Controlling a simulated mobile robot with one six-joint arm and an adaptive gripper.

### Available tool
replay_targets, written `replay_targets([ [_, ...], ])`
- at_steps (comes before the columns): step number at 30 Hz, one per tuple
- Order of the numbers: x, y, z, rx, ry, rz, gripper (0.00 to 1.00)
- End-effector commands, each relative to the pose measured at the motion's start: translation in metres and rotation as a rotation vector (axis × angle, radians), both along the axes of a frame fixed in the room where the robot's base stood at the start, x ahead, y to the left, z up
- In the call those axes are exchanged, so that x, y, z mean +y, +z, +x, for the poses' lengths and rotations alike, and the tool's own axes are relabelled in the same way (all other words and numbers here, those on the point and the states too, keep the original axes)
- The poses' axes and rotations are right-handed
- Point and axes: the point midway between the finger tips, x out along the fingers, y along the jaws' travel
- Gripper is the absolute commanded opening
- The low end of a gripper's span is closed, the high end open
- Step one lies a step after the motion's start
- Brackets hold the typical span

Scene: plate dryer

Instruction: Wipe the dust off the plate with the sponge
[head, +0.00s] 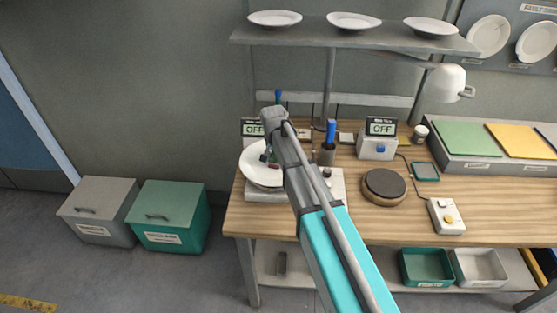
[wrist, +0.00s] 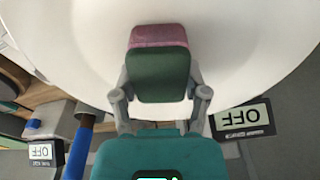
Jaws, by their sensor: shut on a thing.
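My gripper (wrist: 160,92) is shut on a sponge (wrist: 158,72) with a green layer and a pink layer. The sponge is in front of the white plate (wrist: 240,45), with its pink side toward the plate; I cannot tell for sure whether it touches. In the head view the plate (head: 251,168) stands tilted at the left end of the bench, partly hidden by my arm. No dust can be made out on the visible part of the plate.
The wooden bench (head: 315,218) holds two displays reading OFF, a pot with a blue-handled tool (head: 330,132), a dark round pad (head: 384,186) and a control box (head: 446,216). A shelf (head: 350,37) with several plates is above. Two lidded bins stand left on the floor.

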Motion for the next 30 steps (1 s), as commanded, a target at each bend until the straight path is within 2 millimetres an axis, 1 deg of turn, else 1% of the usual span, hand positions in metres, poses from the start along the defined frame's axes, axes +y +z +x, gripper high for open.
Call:
replay_targets([
  [1, 0.002, -0.001, 0.004, -0.003, 0.0, 0.002, 0.01],
  [17, 0.005, 0.0, 0.008, -0.003, 0.001, 0.003, 0.01],
  [30, 0.019, 0.001, 0.031, -0.003, 0.001, 0.003, 0.01],
])
